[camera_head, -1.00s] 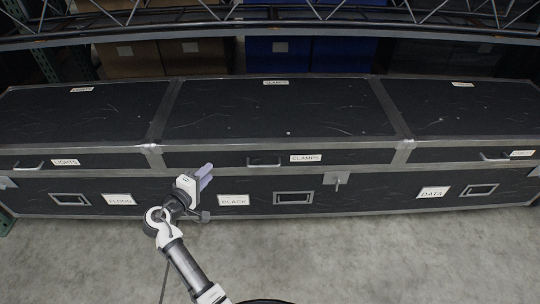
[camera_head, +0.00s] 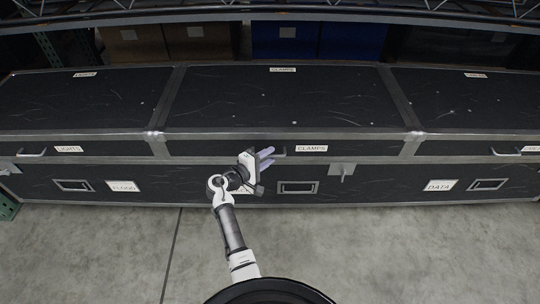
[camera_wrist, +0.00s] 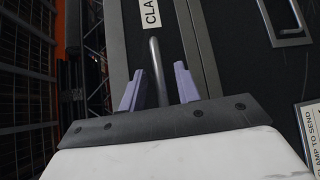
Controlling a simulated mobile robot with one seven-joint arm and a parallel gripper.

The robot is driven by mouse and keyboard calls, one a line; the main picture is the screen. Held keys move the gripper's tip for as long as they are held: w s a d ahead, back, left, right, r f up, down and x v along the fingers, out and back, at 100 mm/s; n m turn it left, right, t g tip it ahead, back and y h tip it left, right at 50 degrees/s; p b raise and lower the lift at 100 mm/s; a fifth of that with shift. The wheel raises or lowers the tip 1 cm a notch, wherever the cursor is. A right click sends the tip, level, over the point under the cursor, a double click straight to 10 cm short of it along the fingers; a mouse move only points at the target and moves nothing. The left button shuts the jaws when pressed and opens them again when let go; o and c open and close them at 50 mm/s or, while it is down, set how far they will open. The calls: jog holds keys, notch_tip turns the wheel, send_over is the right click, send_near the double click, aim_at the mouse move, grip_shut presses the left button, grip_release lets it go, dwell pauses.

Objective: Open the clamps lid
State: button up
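The CLAMPS lid (camera_head: 330,98) is the middle black lid of the long case and lies closed. Its front edge carries a CLAMPS label (camera_head: 312,149) and a metal bar handle, mostly hidden behind my gripper (camera_head: 267,158) in the head view. In the wrist view the handle (camera_wrist: 157,68) runs between the two purple fingers of my gripper (camera_wrist: 158,85). The fingers are apart, with gaps to the handle on both sides. The CLAMPS label also shows in the wrist view (camera_wrist: 149,14). Whether the handle lies fully within finger depth is unclear.
The LIGHTS lid (camera_head: 80,102) adjoins on the left and another lid (camera_head: 470,100) on the right. A metal latch (camera_head: 341,170) sits on the front, right of my gripper. A metal rack beam (camera_head: 270,28) crosses above the back. Grey floor (camera_head: 400,255) in front is clear.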

jog(key=shift+w+d+f, duration=0.1)
jog(key=shift+w+d, duration=0.4)
grip_shut()
